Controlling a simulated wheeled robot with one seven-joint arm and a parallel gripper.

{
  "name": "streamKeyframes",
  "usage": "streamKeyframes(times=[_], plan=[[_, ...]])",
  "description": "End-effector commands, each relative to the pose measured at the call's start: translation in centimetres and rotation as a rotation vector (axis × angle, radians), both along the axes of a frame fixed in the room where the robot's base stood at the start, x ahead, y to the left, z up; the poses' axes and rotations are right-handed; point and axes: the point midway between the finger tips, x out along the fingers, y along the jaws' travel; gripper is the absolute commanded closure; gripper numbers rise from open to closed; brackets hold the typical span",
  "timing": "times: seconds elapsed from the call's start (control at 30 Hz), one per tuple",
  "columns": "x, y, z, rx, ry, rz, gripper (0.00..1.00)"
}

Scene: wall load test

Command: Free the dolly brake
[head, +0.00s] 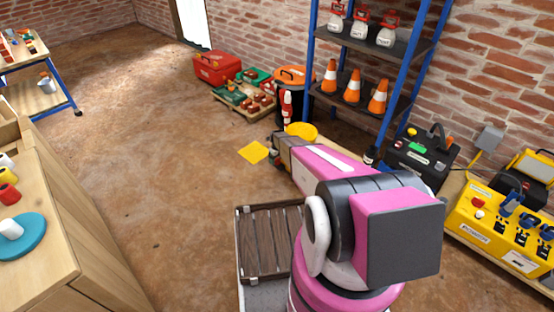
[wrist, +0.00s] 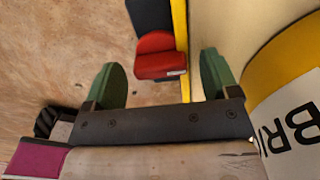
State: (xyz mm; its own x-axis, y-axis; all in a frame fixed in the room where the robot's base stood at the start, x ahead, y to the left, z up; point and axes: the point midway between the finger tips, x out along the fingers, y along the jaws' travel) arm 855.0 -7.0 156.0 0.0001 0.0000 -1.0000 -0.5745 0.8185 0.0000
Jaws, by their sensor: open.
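In the wrist view a red pedal-like part (wrist: 158,58), which looks like the brake, sits against a pale board edged in yellow (wrist: 180,22). A dark strip (wrist: 150,14) lies just behind it. In the head view my gripper (head: 276,150) is low by a yellow round container (head: 301,131); the red part cannot be made out there.
A yellow container with partial lettering (wrist: 295,85) stands close right of my gripper. In the head view, blue-framed shelving (head: 385,110) with cones and bottles is to the right, beside a yellow machine (head: 495,225). Open floor (head: 160,120) extends left.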

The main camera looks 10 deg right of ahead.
Motion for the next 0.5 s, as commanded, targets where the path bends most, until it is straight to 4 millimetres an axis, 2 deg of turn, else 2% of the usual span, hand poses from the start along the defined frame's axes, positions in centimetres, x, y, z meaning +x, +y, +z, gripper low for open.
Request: streamKeyframes(times=[0.27,0.5], plan=[[0.0,0.0,1.0,0.0,0.0,0.001,0.19],[-0.1,0.0,4.6,0.0,-0.001,0.001,0.19]])
